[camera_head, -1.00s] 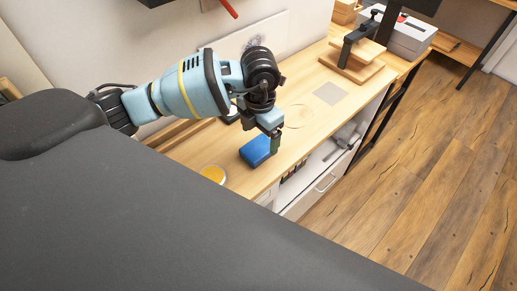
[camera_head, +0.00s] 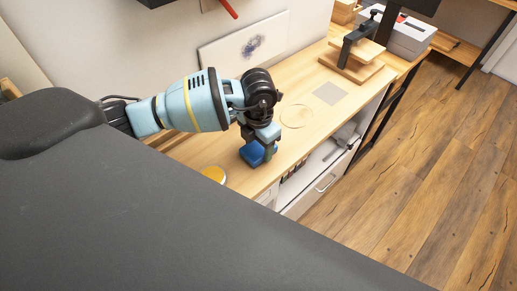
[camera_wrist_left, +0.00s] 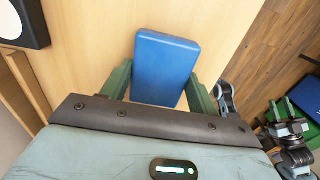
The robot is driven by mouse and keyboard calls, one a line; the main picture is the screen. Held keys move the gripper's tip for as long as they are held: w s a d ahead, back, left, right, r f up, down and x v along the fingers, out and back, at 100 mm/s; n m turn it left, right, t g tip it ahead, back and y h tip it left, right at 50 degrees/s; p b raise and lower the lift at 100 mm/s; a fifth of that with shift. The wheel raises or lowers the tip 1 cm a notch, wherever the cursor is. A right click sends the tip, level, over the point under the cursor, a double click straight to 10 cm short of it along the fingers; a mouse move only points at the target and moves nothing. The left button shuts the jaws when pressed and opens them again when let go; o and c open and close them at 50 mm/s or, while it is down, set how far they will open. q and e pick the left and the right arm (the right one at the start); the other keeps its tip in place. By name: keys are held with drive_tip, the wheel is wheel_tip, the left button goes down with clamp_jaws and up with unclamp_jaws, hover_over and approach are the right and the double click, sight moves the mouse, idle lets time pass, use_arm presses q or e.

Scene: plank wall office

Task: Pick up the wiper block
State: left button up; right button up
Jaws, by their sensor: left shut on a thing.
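The wiper block is a blue rectangular block (camera_head: 253,153) on the wooden bench top in the head view. My left gripper (camera_head: 261,150) is over it, with its fingers down around it. In the left wrist view the block (camera_wrist_left: 166,65) sits between the two green fingers of the left gripper (camera_wrist_left: 158,90), which is shut on it. Part of the block is hidden behind the gripper in the head view. I cannot tell whether it is clear of the bench. Parts of what looks like my right arm show at the right edge of the left wrist view; its jaw state is unclear.
A yellow-topped round container (camera_head: 214,174) stands left of the block. A white board with a dark smudge (camera_head: 252,46) leans on the wall behind. A grey square (camera_head: 330,93) and a ring mark (camera_head: 297,116) lie farther right. A wooden stand with a black clamp (camera_head: 358,60) is beyond.

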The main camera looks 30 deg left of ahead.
sight(261, 149)
use_arm(q)
drive_tip(key=shift+c, duration=0.8)
use_arm(e)
drive_tip(key=shift+d, duration=0.1)
use_arm(q)
drive_tip(key=shift+r, duration=0.1)
